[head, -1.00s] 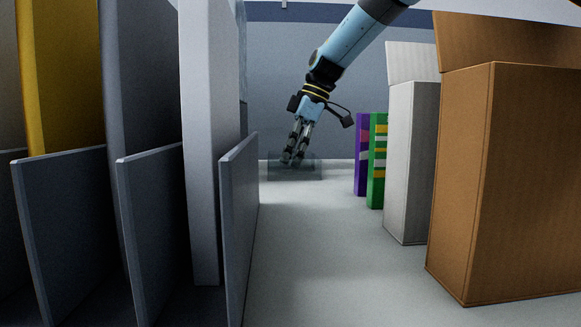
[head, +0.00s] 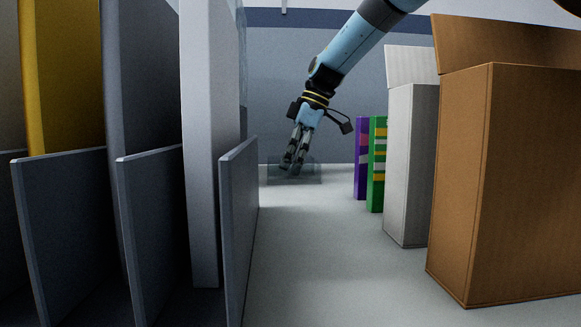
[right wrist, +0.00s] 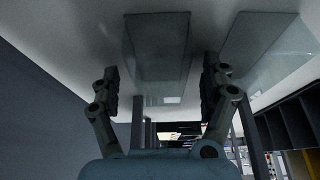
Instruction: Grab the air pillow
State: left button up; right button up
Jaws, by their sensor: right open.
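The air pillow (head: 308,174) looks like a clear, see-through block on the pale surface at the far end of the aisle, near the back wall. My right gripper (head: 290,168) points down at it, with its fingertips overlapping the pillow in the head view. In the right wrist view the two fingers of my right gripper (right wrist: 163,88) are spread apart, and the clear pillow (right wrist: 158,45) shows between and beyond them. I cannot tell whether the fingers touch it. My left gripper is in neither view.
Grey upright dividers (head: 238,230) and a tall pale panel (head: 205,140) line the left. Purple and green boxes (head: 377,165), a white open box (head: 412,165) and a brown carton (head: 510,185) stand right. Another clear sheet (right wrist: 268,50) lies beside the pillow. The middle aisle is clear.

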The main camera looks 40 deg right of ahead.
jog(key=c, duration=0.8)
jog(key=shift+c, duration=0.2)
